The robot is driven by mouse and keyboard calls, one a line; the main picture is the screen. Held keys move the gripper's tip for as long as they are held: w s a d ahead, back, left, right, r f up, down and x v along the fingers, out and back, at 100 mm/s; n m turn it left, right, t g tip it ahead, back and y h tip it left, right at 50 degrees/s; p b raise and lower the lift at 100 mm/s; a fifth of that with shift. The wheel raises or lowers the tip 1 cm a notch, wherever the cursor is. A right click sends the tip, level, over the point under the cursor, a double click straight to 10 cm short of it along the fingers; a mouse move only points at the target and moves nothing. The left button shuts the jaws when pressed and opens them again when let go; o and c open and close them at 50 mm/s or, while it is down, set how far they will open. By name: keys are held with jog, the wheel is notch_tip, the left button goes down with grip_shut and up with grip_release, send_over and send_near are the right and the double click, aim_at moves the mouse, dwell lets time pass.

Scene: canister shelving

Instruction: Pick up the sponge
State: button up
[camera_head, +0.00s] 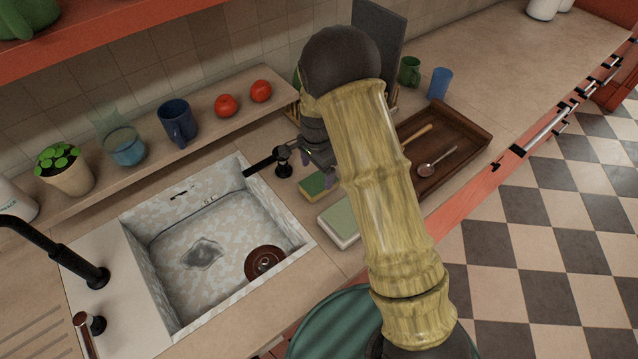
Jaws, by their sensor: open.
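A small sponge (313,187), yellow with a green top, lies on the counter between the sink and the wooden tray. My gripper (318,167) is open, just behind and above the sponge in the picture, pointing down. The sponge's right end is close to one fingertip, and I cannot tell whether they touch. Nothing shows held between the fingers. My arm crosses the middle of the view and hides part of the counter behind it.
A pale green-topped block (340,222) lies just in front of the sponge. A sink (155,250) with a brown lid-like disc (264,262) is to the left. A wooden tray (472,135) holding utensils is to the right.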

aim_at(319, 180)
jog(key=f, duration=0.1)
jog(key=f+p, duration=0.2)
jog(key=f, duration=0.1)
jog(key=shift+s+d, duration=0.1)
jog(key=shift+d, duration=0.15)
jog(key=shift+f, duration=0.55)
jog(key=c, duration=1.1)
